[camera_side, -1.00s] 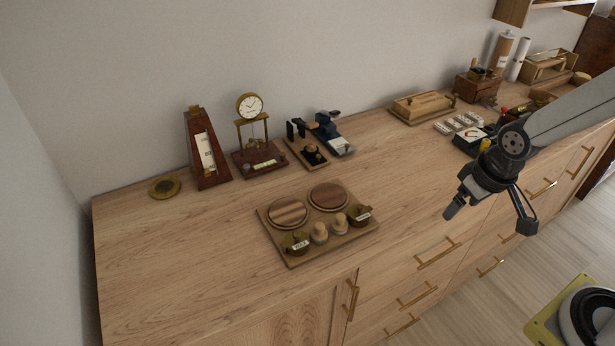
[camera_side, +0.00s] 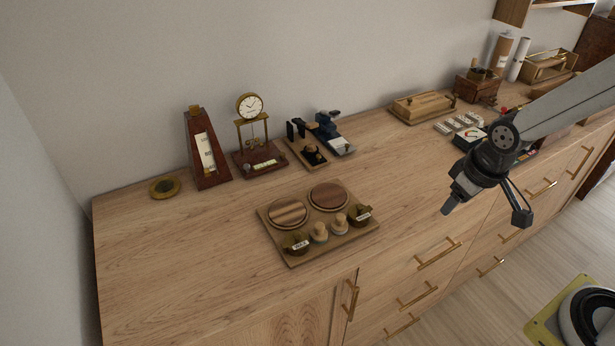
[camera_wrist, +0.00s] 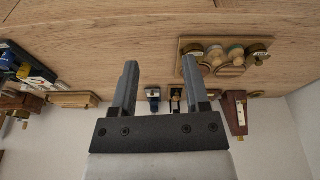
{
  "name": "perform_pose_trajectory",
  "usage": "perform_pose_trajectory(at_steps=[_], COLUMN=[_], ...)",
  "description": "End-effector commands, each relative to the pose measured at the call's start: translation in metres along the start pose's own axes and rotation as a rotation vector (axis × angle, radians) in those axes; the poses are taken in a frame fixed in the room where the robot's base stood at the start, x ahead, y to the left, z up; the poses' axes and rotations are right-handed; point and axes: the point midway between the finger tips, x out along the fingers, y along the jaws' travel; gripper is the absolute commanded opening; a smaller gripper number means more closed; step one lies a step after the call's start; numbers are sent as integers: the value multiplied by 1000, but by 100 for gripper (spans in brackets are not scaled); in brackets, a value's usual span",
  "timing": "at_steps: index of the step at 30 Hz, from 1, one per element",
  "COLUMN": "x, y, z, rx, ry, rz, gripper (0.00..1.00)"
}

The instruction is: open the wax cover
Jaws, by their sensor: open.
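A wooden board (camera_side: 291,258) lies on the counter, with two round wooden lids on its back half: a striped one (camera_side: 289,212) at left and a darker one (camera_side: 328,196) at right. Along its front stand two small brass pots with white labels, one at left (camera_side: 296,243) and one at right (camera_side: 359,215). Two knobbed pieces (camera_side: 319,233) stand between them. The labels are too small to read surely, so I cannot tell which cover is the wax one. My gripper (camera_side: 485,212) is open and empty, right of the board and apart from it. In the wrist view, its fingers (camera_wrist: 160,66) hold nothing.
A metronome (camera_side: 205,155), a brass clock (camera_side: 250,107) and a small dark stand (camera_side: 308,150) line the wall. A wooden box (camera_side: 422,106) and a grinder (camera_side: 477,86) are farther right. The counter's left part is clear. A brass disc (camera_side: 164,187) lies at the back left.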

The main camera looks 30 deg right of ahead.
Motion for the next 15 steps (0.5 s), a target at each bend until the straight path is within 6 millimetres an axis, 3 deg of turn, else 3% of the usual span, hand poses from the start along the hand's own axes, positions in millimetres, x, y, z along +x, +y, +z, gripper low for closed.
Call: perform_pose_trajectory(at_steps=[8, 15], x=[9, 21], y=[-26, -62], z=[-48, -95], rx=[-388, -818], ry=[-35, -65], rz=[-26, -63], gripper=[60, 60])
